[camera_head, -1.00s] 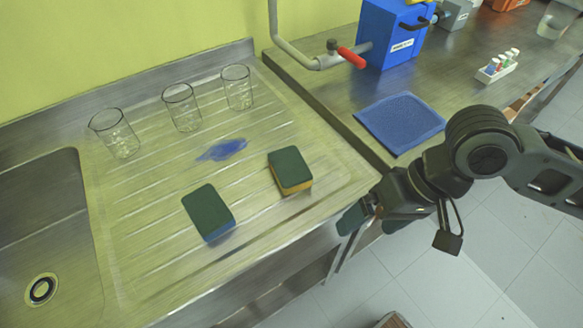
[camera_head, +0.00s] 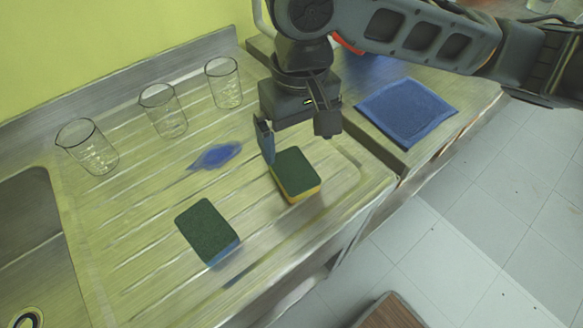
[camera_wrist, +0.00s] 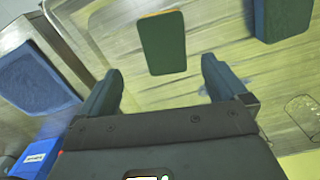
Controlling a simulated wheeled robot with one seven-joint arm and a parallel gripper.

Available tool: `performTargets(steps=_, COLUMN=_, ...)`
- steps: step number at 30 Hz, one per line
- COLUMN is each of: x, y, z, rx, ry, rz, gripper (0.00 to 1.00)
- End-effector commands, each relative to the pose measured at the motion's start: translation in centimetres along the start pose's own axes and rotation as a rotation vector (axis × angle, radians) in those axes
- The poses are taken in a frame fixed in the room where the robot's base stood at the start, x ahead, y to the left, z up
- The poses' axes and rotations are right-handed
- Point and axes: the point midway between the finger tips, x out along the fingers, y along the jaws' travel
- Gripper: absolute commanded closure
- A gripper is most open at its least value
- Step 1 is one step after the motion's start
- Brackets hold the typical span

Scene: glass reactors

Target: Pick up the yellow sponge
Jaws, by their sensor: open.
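The yellow sponge (camera_head: 295,177) has a dark green top and a yellow lower edge. It lies flat on the steel drainboard, right of the blue spill. In the wrist view the yellow sponge (camera_wrist: 162,42) lies beyond my fingertips, roughly midway between them, with a thin yellow-orange strip along its top edge. My gripper (camera_head: 290,150) is above the drainboard at the sponge's far side. In the wrist view my gripper (camera_wrist: 162,75) has its two fingers wide apart with nothing between them. In the head view one finger shows clearly; the other is largely hidden.
A similar sponge with a blue base (camera_head: 208,232) lies to the left. A blue spill (camera_head: 216,156) is behind it. Three glass beakers stand along the back, the nearest to my arm being one beaker (camera_head: 224,84). A blue cloth (camera_head: 406,112) lies on the right counter.

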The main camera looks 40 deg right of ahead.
Motion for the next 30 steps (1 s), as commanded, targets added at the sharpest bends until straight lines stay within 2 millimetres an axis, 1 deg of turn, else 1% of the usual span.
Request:
performTargets(steps=3, x=1.5, y=0.0, z=0.1, rx=0.000, ry=-0.003, rz=0.000, gripper=0.01)
performTargets(steps=8, x=3.0, y=-0.2, z=0.0, rx=-0.001, ry=-0.003, rz=0.000, gripper=0.01)
performTargets(steps=12, x=5.1, y=-0.6, z=-0.1, rx=-0.001, ry=-0.003, rz=0.001, gripper=0.01)
performTargets(steps=16, x=6.6, y=-0.6, z=-0.1, rx=0.001, ry=-0.002, rz=0.001, gripper=0.01)
performTargets(steps=19, x=7.2, y=-0.6, z=-0.1, rx=0.000, ry=-0.001, rz=-0.001, gripper=0.01)
performTargets(steps=26, x=7.2, y=-0.7, z=-0.1, rx=-0.001, ry=-0.001, rz=-0.001, gripper=0.01)
performTargets(steps=30, x=7.2, y=-0.7, z=-0.1, rx=-0.001, ry=-0.001, rz=-0.001, gripper=0.14)
